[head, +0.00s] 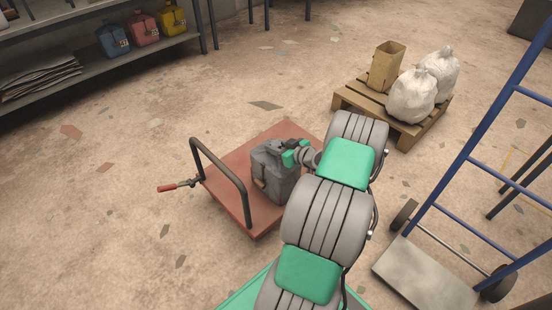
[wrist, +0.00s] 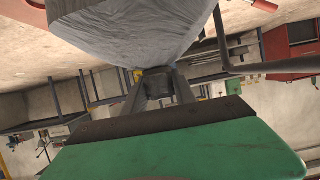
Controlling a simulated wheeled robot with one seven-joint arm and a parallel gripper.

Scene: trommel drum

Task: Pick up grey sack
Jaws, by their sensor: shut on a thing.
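The grey sack (head: 270,178) is a boxy dark grey bag with a small tan tag on its side. In the head view it is upright over the red flat cart (head: 222,186). I cannot tell whether the sack's underside touches the cart. In the wrist view the sack's wrinkled grey side (wrist: 140,42) fills the upper middle, with a green part of my gripper across the bottom. My arm hides part of the cart and its right side.
The cart's dark bar handle (head: 220,172) stands left of the sack. A pallet (head: 424,128) with two white sacks (head: 411,97) and a tan bag (head: 386,66) lies behind right. A blue hand truck (head: 463,160) stands at right. Shelves (head: 100,68) hold coloured bags. Open floor lies left.

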